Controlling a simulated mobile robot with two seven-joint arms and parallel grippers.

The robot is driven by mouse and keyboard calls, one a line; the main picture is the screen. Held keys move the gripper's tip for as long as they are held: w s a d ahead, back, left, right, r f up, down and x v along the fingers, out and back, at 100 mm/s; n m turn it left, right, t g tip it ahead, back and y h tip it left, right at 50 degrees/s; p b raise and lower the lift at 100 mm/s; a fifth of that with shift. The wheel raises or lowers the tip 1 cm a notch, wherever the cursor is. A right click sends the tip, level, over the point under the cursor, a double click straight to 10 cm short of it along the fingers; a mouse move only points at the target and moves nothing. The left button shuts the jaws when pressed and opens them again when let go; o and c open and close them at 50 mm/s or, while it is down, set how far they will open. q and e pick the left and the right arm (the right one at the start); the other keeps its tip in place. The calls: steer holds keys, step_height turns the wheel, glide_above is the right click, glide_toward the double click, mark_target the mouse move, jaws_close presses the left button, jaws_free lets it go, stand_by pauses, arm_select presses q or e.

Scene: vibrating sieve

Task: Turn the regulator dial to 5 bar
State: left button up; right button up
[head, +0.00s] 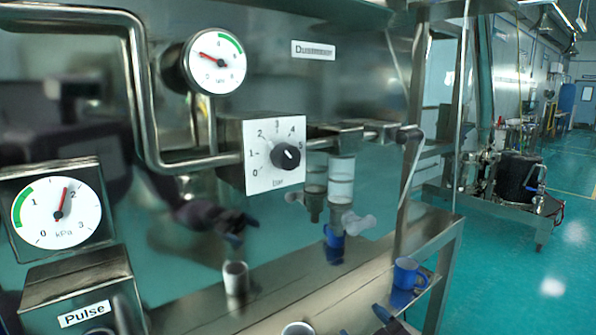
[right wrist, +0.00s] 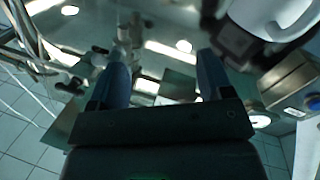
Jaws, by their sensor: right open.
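The regulator dial (head: 285,155) is a black knob on a pale plate marked 0 to 5 bar, on a box on the steel panel. Its white mark points right, toward the 5; the exact reading is hard to tell. Two dark fingertips of my right gripper (head: 365,326) show at the bottom edge, well below and right of the dial, apart from it. In the right wrist view my right gripper (right wrist: 162,80) is open with nothing between its fingers. The dial is not clear there. My left gripper is not in view.
A round gauge (head: 215,61) hangs above the dial, and a kPa gauge (head: 57,214) is at left above a Pulse box (head: 85,312). Pipes run beside the dial. A white cup (head: 236,279) and blue mug (head: 408,273) stand below. The shiny panel mirrors a dark arm.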

mark_target(292, 157)
steer(key=a+r+n+g+y, duration=0.25)
steer(key=a+r+n, duration=0.3)
steer(key=r, duration=0.35)
steer(key=s+a+r+n+g+y, duration=0.1)
steer(key=a+r+n+y, duration=0.2)
steer(key=a+r+n, duration=0.35)
steer(key=a+r+n+g+y, duration=0.1)
steer(key=a+r+n+y, duration=0.25)
steer(key=r+n, duration=0.55)
step_height(292, 157, up, 8)
steer(key=s+f+n+h, duration=0.1)
steer(key=s+n+h, duration=0.1)
steer(key=n, duration=0.4)
steer(key=d+n+t+h, duration=0.3)
steer(key=d+n, duration=0.4)
steer(key=n, duration=0.2)
steer(key=shift+g, duration=0.25)
steer(key=p+x, duration=0.1)
steer(key=x, duration=0.2)
steer(key=p+x, duration=0.1)
steer(key=x, duration=0.7)
steer(key=shift+w+d+p, duration=0.25)
steer(key=shift+d+p, duration=0.15)
steer(key=shift+c, duration=0.3)
steer(key=c, duration=0.9)
steer(key=shift+o, duration=0.2)
